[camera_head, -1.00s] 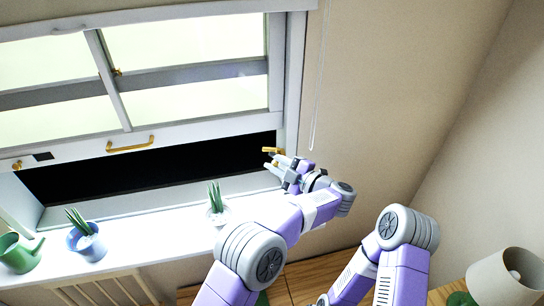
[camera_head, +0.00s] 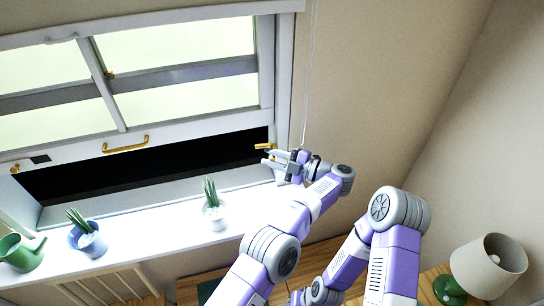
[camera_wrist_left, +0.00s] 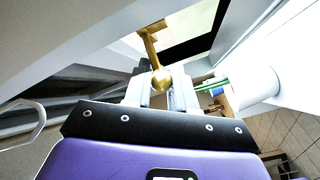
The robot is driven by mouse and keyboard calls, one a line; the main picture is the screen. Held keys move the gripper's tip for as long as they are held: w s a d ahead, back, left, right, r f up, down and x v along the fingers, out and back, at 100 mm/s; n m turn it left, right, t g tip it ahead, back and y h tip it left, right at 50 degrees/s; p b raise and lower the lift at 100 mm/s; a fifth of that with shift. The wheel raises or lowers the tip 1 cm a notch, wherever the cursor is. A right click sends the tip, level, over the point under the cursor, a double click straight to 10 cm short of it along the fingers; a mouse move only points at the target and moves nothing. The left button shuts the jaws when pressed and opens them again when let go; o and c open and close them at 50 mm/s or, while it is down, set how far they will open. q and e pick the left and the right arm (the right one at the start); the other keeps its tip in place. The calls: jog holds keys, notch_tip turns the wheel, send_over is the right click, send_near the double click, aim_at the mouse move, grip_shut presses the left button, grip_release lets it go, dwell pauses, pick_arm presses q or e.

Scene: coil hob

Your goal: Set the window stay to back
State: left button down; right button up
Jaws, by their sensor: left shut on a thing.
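The window stay is a brass lever (camera_head: 264,146) at the right end of the window's lower opening, by the right jamb. In the left wrist view, its brass arm (camera_wrist_left: 152,42) ends in a round knob (camera_wrist_left: 161,80). My left gripper (camera_head: 271,160) is at this stay, in front of the right jamb. In the left wrist view, its fingers (camera_wrist_left: 161,92) are shut on the stay, with the knob between them. My right arm's forearm points down to the bottom edge of the head view, and its gripper is out of the picture.
The white sill holds a potted plant (camera_head: 213,212), a blue pot with a plant (camera_head: 87,238) and a green watering can (camera_head: 21,254). The sash has a brass handle (camera_head: 126,146). A cord (camera_head: 308,80) hangs right of the window. A lamp (camera_head: 490,266) stands at lower right.

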pick_arm(q)
jog(key=shift+f, duration=0.15)
jog(key=c, duration=1)
grip_release()
jog(key=shift+w, duration=0.15)
